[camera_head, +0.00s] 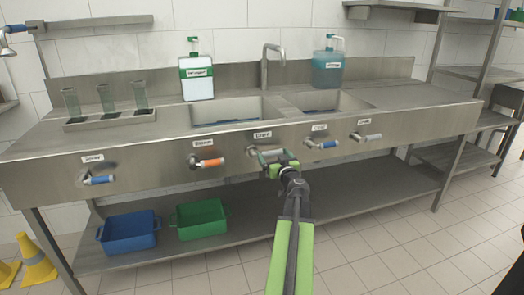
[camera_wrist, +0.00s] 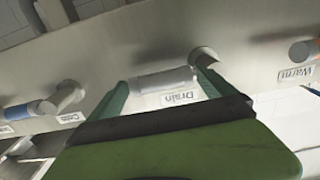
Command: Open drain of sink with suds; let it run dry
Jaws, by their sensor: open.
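The steel sink counter has a left basin (camera_head: 228,110) and a right basin (camera_head: 326,102). Some blue shows low in both; I cannot tell which holds suds. My gripper (camera_head: 270,160) is at the counter's front panel, by the middle label "Drain" (camera_head: 263,134). In the wrist view, my gripper (camera_wrist: 163,76) is open, with one green finger on either side of the grey drain handle (camera_wrist: 165,81). The handle lies sideways between the fingers; I cannot tell whether they touch it. Another grey handle (camera_head: 371,137) is further right; its label is too small to read surely.
An orange warm handle (camera_head: 210,162) is left of my gripper and a blue cold handle (camera_head: 324,145) right of it. A detergent bottle (camera_head: 197,80), a blue-liquid bottle (camera_head: 327,70) and a tap (camera_head: 265,62) stand behind. Blue (camera_head: 129,232) and green (camera_head: 200,220) tubs sit below.

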